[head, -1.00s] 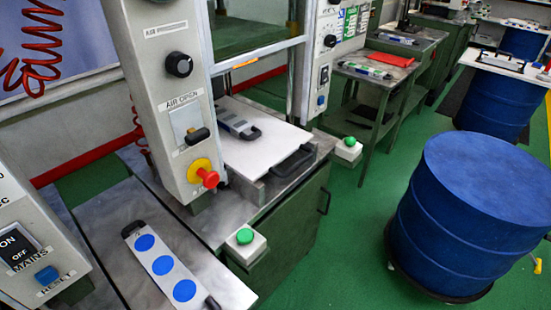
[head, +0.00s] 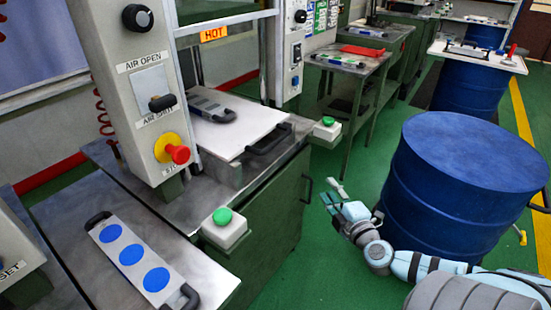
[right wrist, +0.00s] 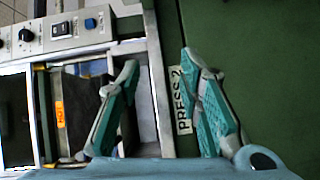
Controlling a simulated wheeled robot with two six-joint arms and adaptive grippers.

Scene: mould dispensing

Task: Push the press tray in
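The press tray (head: 232,128) is a white plate with a black handle (head: 268,140) at its front edge. It sits in the press opening and sticks out toward the front. A grey mould (head: 210,106) with a dark handle lies on it. My right gripper (head: 334,193) is in front of the press cabinet, to the right of the tray and apart from it. In the right wrist view its two teal fingers (right wrist: 160,105) are spread with nothing between them. My left gripper is in neither view.
Green buttons on white boxes stand at the front left (head: 223,222) and right (head: 326,128) of the press. A mould with blue discs (head: 133,256) lies on the near bench. Green floor lies between.

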